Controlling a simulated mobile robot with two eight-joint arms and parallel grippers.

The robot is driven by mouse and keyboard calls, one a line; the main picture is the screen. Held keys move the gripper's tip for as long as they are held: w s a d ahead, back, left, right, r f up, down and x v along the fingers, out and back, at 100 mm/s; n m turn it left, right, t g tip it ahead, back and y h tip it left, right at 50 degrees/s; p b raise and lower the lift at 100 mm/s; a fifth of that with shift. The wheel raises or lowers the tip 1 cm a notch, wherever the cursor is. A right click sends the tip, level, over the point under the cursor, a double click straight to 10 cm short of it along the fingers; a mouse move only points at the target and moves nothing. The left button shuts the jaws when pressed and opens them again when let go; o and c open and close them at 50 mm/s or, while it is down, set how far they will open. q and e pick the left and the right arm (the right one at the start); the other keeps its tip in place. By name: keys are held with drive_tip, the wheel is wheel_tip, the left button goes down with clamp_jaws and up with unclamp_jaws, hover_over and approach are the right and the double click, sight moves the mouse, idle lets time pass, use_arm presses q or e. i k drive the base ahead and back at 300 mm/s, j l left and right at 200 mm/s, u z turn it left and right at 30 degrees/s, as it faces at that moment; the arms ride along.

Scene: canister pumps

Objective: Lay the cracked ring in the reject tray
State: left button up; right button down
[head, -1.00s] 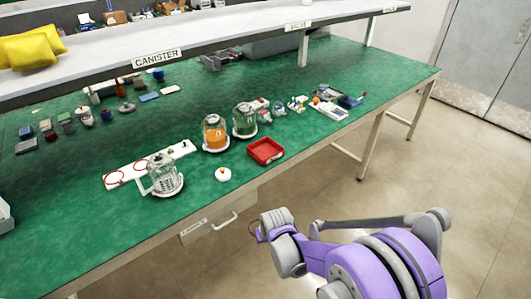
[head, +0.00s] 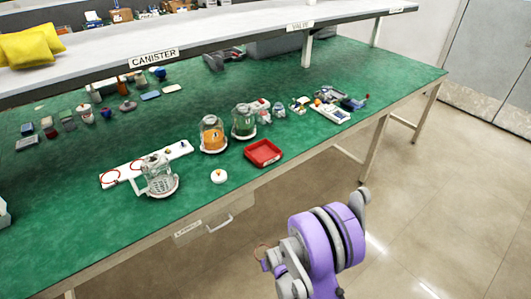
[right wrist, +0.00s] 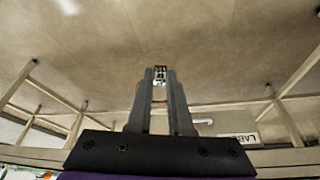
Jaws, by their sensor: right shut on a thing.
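The red reject tray (head: 263,153) stands near the front edge of the green bench, and it looks empty. My right gripper (head: 266,262) is in front of and below the bench edge, over the floor. It is shut on a thin reddish ring (head: 261,247), which sticks out as a small loop. In the right wrist view the fingers (right wrist: 160,76) are close together, with a thin reddish strip of the ring (right wrist: 159,101) between them. Any crack is too small to see. My left gripper is not in view.
A white board (head: 150,162) with red rings lies left of the tray, a glass canister (head: 159,178) at its front. Two filled jars, orange (head: 213,136) and green (head: 243,123), stand behind the tray. A white round piece (head: 219,176) lies left of it. A shelf overhangs the bench's back.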

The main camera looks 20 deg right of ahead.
sight(263, 155)
drive_tip(key=l+u, duration=0.4)
drive_tip(key=l, duration=1.45)
